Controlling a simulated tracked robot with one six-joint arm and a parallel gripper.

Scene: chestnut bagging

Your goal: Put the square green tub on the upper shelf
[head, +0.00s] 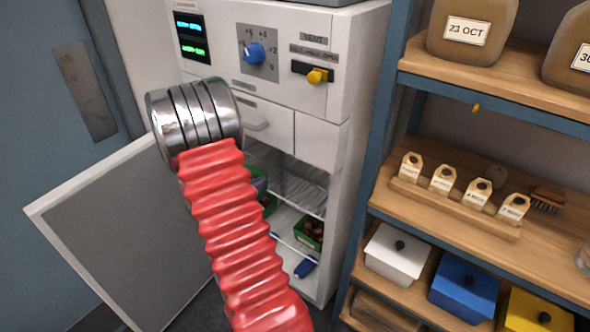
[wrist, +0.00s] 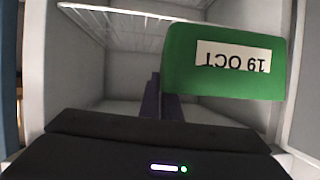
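A green tub (wrist: 188,80) with an upside-down "19 OCT" label fills the upper right of the wrist view. My gripper's dark purple fingers (wrist: 160,102) are close together at its left edge. They appear shut on its wall, though the tub hides part of one finger. In the head view only a sliver of this tub (head: 269,205) shows beside my red arm, inside the open white cabinet. The wire upper shelf (head: 297,190) is in the cabinet, and wire also shows in the wrist view (wrist: 125,25).
Another green tub (head: 308,233) with brown contents stands lower in the cabinet, near a blue object (head: 305,267). The open cabinet door (head: 120,240) is at left. A wooden rack (head: 450,208) with jars and lidded boxes stands close at right.

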